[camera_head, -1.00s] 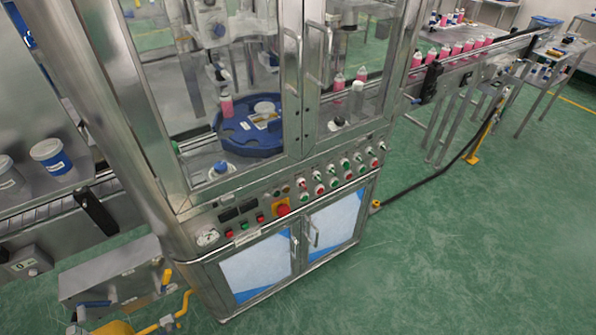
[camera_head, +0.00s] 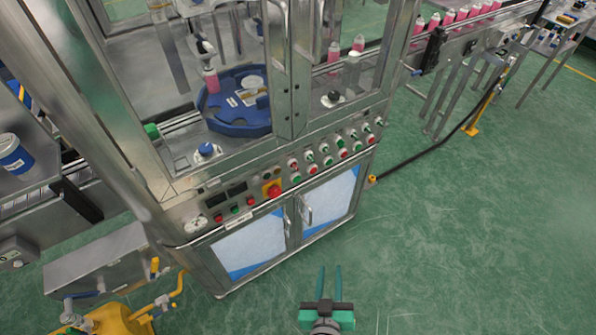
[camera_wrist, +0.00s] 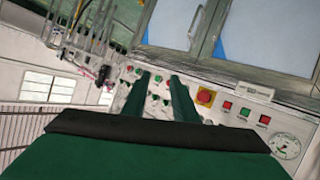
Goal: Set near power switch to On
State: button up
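My gripper (camera_head: 330,270) is at the lower middle of the head view, in front of the machine's cabinet doors. Its two green fingers stand apart with nothing between them. They also show in the wrist view (camera_wrist: 159,78), pointing toward the control panel. A grey box with a dark rotary knob (camera_head: 17,250) is at the left edge of the head view, well left of my gripper. The control panel (camera_head: 225,200) carries several red and green buttons, small knobs and a red emergency stop (camera_head: 274,190). No readable label shows which control is the near power switch.
A metal box (camera_head: 95,262) and yellow pipework (camera_head: 125,318) stand at the lower left. A black cable (camera_head: 420,158) crosses the floor at right. Glazed guard doors (camera_head: 290,70) close the machine above the panel.

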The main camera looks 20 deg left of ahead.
jog(key=w+a+r+n+y, duration=0.2)
jog(key=w+a, duration=0.1)
jog(key=w, duration=0.3)
jog(key=w+a+r+n+y, duration=0.1)
jog(key=w+a+r+n, duration=0.1)
jog(key=w, duration=0.3)
jog(key=n+g+y, duration=0.3)
jog(key=n+y, duration=0.1)
jog(key=n, duration=0.2)
send_near(296, 169)
jog(key=x, duration=0.8)
jog(key=shift+w+a+f, duration=0.1)
jog(key=shift+w, duration=0.1)
grip_shut()
